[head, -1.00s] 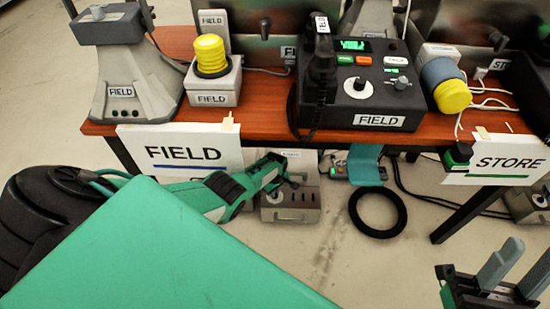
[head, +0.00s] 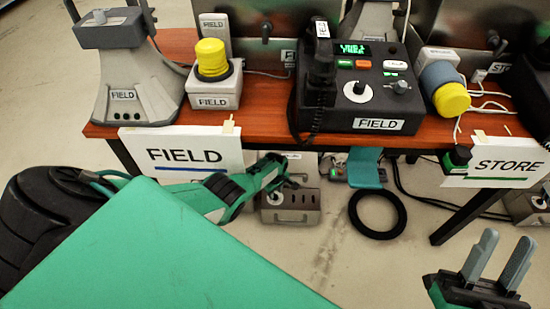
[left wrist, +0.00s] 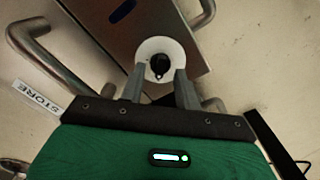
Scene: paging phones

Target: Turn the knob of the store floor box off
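A grey metal floor box (head: 305,214) with slots and a white dial stands on the floor under the table in the head view. In the left wrist view, a metal box (left wrist: 120,25) shows a white round dial with a black knob (left wrist: 160,66), and a STORE label (left wrist: 39,99) lies left of it. My left gripper (left wrist: 160,78) is open, with its two fingers apart at either side of the knob; contact cannot be told. In the head view the left gripper (head: 277,172) is over the floor box, its fingers hardly visible. My right gripper (head: 500,255) is open and empty at lower right.
A second metal box (head: 528,207) is partly visible below the STORE sign (head: 503,166). A black ring (head: 378,217) lies on the floor. The table (head: 265,122) carries FIELD devices above the left gripper. Bent metal handles (left wrist: 45,65) flank the dial.

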